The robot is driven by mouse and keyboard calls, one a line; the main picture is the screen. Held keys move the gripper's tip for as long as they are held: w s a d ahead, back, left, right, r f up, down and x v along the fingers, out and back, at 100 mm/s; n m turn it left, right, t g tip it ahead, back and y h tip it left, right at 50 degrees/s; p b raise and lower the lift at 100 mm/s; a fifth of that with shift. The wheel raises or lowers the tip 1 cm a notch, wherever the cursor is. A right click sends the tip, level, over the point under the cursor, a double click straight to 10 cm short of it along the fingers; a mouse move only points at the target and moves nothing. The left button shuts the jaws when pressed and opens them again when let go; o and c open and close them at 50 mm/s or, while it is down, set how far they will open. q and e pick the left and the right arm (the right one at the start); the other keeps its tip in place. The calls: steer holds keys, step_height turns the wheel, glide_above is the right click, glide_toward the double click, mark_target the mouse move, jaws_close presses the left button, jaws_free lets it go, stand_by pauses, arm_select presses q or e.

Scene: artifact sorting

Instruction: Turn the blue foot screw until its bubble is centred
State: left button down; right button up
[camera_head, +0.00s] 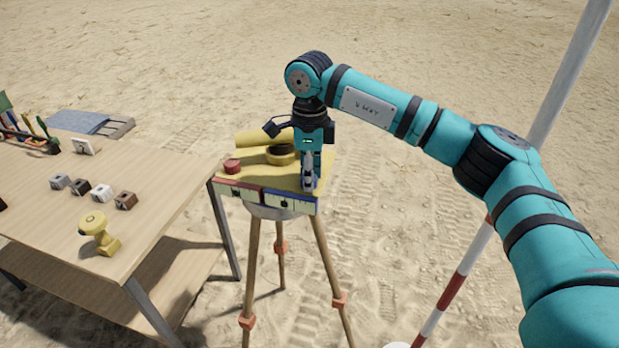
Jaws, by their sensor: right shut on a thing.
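A yellow levelling instrument (252,181) stands on a tripod in the middle of the view. A red foot screw (232,167) sits at its left corner. Its front face carries a red-framed vial (238,191) and a blue-framed vial (290,201). A small dark mark shows in each vial, but the bubbles are too small to judge for centring. My right gripper (309,183) points down at the right front corner, above the blue vial, and is shut. The blue foot screw is hidden there behind its fingers. My left gripper is out of view.
A wooden table (150,190) stands at the left, with several small blocks (102,192), a yellow tool (98,232) and hand tools (30,130). A red-and-white pole (463,275) rises at the right. Tripod legs (328,265) spread on open sand.

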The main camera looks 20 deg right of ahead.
steer(key=shift+r+n, duration=0.1)
steer(key=shift+n, duration=0.2)
steer(key=o, duration=1.1)
steer(key=shift+o, duration=0.2)
step_height(320, 180, up, 12)
